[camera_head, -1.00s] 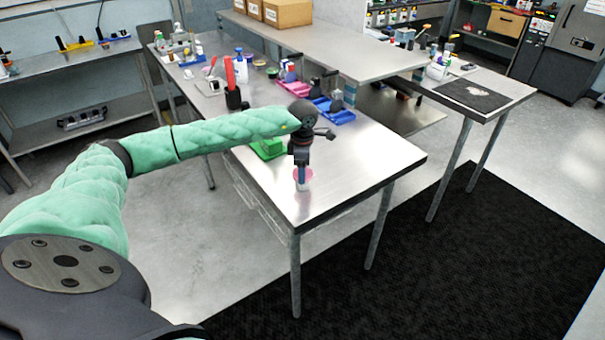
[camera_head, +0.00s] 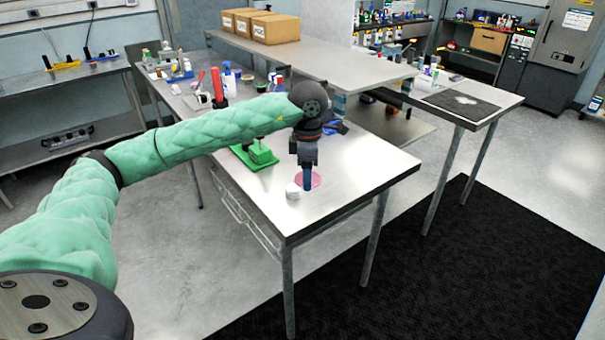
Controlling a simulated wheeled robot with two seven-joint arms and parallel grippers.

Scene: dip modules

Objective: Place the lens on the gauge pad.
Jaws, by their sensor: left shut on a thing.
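My left gripper (camera_head: 307,184) comes down over the near end of the steel table and points straight down. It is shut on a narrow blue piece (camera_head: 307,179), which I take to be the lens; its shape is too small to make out. A flat round pink disc (camera_head: 316,180), which looks like the gauge pad, lies on the tabletop behind and around the gripper tips. I cannot tell whether the blue piece touches the disc. A small white round piece (camera_head: 293,192) stands just left of the gripper tips. My right gripper is not in view.
A green tray with a block (camera_head: 256,155) lies left of the gripper. Blue tray parts (camera_head: 336,127) show behind my wrist. A red tool (camera_head: 217,84) and several bottles stand farther back. The steel table's front corner (camera_head: 290,238) is close; bare tabletop (camera_head: 365,160) is on the right.

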